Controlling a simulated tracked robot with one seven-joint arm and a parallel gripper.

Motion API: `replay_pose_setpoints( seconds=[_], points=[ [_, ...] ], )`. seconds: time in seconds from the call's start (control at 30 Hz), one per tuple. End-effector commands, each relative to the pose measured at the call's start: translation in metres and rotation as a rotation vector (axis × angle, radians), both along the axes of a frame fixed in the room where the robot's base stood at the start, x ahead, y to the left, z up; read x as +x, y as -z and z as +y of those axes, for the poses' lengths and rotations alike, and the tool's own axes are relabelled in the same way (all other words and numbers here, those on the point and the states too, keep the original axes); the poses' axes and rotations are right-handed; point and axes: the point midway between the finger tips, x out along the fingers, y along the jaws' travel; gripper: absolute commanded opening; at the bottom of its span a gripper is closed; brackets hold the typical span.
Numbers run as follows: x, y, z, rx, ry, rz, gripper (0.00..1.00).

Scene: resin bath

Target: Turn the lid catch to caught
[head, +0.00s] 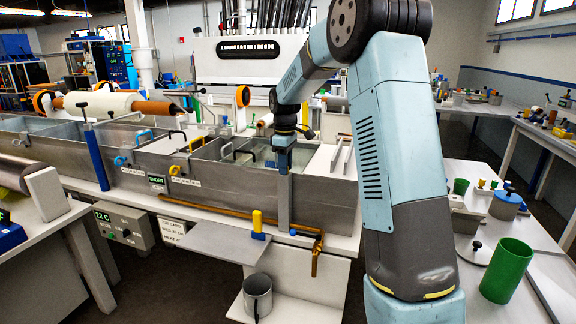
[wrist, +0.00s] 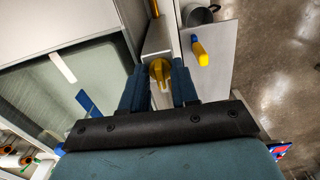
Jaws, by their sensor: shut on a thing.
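A yellow catch (wrist: 159,70) shows between my fingertips in the wrist view, by the rim of the long metal bath (head: 225,185). I take it to be the lid catch. My gripper (head: 283,158) points down at the bath's front wall and is shut on this catch, one dark blue finger on each side in the wrist view (wrist: 159,82). In the head view my gripper hides the catch. How far the catch is turned cannot be told. Another yellow catch (head: 175,170) and a blue catch (head: 120,161) sit further left on the bath's front wall.
A brass pipe (head: 225,217) runs along the bath's front. A grey mug (head: 257,296) stands lower down. A green cup (head: 507,270) is on the right table. A blue post (head: 97,160) rises at left.

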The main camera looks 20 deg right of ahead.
Motion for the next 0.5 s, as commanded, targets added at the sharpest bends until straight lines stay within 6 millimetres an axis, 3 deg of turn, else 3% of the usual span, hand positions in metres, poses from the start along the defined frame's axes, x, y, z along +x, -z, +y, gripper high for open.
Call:
replay_pose_setpoints(
  seconds=[0.5],
  points=[
    [0.0005,-0.0002,0.0032,0.002,0.399,-0.002,0.00]
  ],
)
